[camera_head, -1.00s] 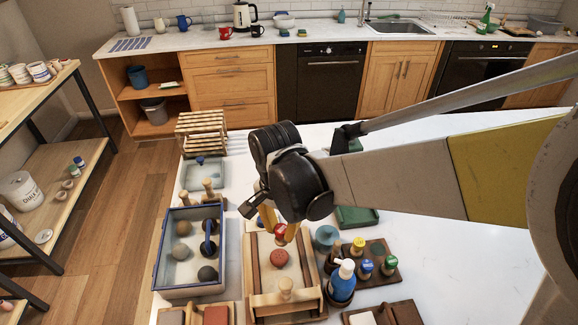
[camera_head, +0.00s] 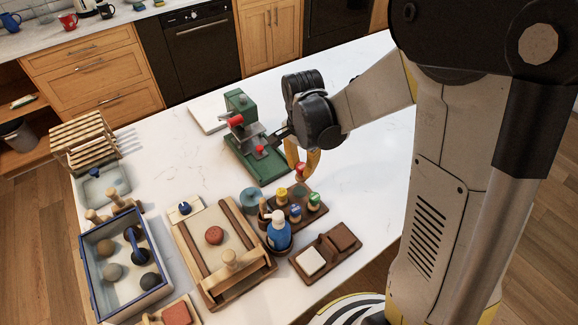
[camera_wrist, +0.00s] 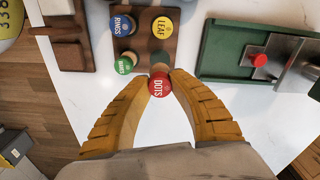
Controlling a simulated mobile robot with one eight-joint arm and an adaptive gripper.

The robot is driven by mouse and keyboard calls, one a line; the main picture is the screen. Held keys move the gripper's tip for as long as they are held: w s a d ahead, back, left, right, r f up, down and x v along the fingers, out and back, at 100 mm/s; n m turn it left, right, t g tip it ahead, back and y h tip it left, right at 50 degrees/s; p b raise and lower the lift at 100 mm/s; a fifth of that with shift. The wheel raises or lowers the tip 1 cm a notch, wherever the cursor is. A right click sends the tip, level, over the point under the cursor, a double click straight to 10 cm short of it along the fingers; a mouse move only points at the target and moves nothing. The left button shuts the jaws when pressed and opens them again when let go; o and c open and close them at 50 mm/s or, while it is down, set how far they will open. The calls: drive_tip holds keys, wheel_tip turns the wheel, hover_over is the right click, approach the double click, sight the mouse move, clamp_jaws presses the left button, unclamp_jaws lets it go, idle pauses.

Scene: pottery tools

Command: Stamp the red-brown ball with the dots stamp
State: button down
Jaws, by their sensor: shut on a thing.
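My gripper (camera_head: 303,164) is shut on the red dots stamp (camera_head: 299,169). In the wrist view its yellow fingers (camera_wrist: 159,82) pinch the red cap (camera_wrist: 159,86), labelled DOTS. The stamp is beside or above the near edge of the brown stamp rack (camera_wrist: 145,48); I cannot tell its height. The rack holds the blue RINGS stamp (camera_wrist: 122,25), yellow LEAF stamp (camera_wrist: 162,26) and a green stamp (camera_wrist: 123,65). The red-brown ball (camera_head: 214,235) lies on the wood-railed board (camera_head: 190,237), left of my gripper. It looks rounded or slightly flattened; surface marks are too small to read.
A blue bottle (camera_head: 279,232) stands between the board and the rack. A green press (camera_head: 250,145) stands behind. A blue-edged tray (camera_head: 97,285) with grey balls is at left. A wooden tray with blocks (camera_head: 324,268) lies in front. White tabletop is clear at right.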

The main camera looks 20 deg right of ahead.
drive_tip(key=shift+f+b, duration=1.95)
drive_tip(key=shift+f, duration=1.05)
drive_tip(key=shift+f+b, duration=0.35)
drive_tip(key=c, duration=1.2)
unclamp_jaws()
drive_tip(key=shift+r, duration=0.15)
drive_tip(key=r, duration=1.2)
drive_tip(key=shift+s+a, duration=0.15)
drive_tip(key=shift+a, duration=0.05)
drive_tip(key=s+n+t+b, duration=0.1)
drive_tip(key=s+n+t, duration=0.1)
drive_tip(key=s+n, duration=0.2)
drive_tip(key=s+n+t+b, duration=0.2)
drive_tip(key=s+n, duration=0.1)
drive_tip(key=s, duration=0.1)
drive_tip(key=s+n+t+b, duration=0.2)
drive_tip(key=s+n+t, duration=0.1)
drive_tip(key=s+n, duration=0.1)
drive_tip(key=shift+s+d+f+n, duration=0.15)
drive_tip(key=shift+s+d+n, duration=0.05)
drive_tip(key=shift+n, duration=0.1)
